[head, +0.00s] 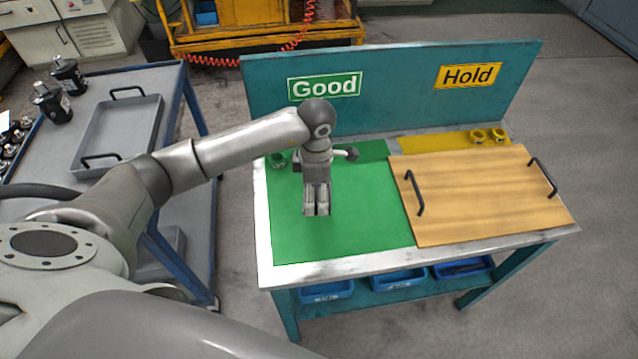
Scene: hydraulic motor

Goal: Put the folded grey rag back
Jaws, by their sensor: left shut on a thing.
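My left gripper (316,208) points down over the green mat (360,225) on the bench's Good side. It is shut on a grey thing that the fingers mostly hide. I take it to be the folded grey rag, but its outline cannot be made out, nor whether it touches the mat. No other rag shows. My right gripper is not in view.
A wooden board (490,190) with two black handles covers much of the Hold side. Small yellow rings (488,136) stand behind it. A grey tray (117,135) and dark motors (67,75) are on the left cart. Blue bins (398,280) sit under the bench.

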